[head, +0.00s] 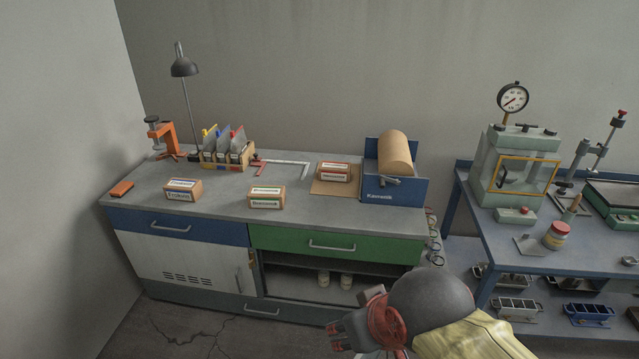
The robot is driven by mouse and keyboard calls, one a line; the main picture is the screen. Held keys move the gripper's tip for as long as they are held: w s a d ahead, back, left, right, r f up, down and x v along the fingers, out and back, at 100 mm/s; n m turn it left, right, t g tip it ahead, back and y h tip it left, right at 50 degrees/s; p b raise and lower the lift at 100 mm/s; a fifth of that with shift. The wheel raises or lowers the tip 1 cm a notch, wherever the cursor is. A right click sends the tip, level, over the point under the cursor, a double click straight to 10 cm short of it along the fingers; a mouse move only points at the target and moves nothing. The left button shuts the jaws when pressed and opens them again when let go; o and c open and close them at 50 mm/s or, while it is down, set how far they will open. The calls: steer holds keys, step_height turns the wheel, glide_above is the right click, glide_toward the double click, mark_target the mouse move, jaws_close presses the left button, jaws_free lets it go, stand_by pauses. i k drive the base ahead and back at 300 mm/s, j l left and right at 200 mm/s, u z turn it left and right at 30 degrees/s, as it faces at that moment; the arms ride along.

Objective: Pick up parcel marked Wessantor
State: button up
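Three small brown parcels with printed labels stand apart on the grey bench top (225,196). The left parcel (183,190) has blue-edged labels, the middle parcel (266,197) green-edged labels. The right parcel (334,172) has red-edged labels and rests on a flat brown board (328,188). The lettering is too small for me to tell surely which one reads Wessantor. My gripper (336,335) is low in front of the bench, below the green drawer and well away from all three parcels. I see nothing held in it, but its finger opening is unclear.
A blue holder (407,189) with a brown paper roll (394,153) stands right of the parcels. The front middle of the bench is clear.

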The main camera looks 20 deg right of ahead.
mark_target(330, 170)
steer(key=i+j+u, duration=0.1)
steer(key=i+j, duration=0.35)
steer(key=j, duration=0.2)
steer(key=i+j, duration=0.45)
steer(key=j, duration=0.2)
steer(key=i+l+z, duration=0.1)
steer(key=i+z, duration=0.15)
steer(key=i, duration=0.4)
steer(key=i+l+z, duration=0.35)
steer(key=i+l, duration=0.15)
steer(key=i, duration=0.35)
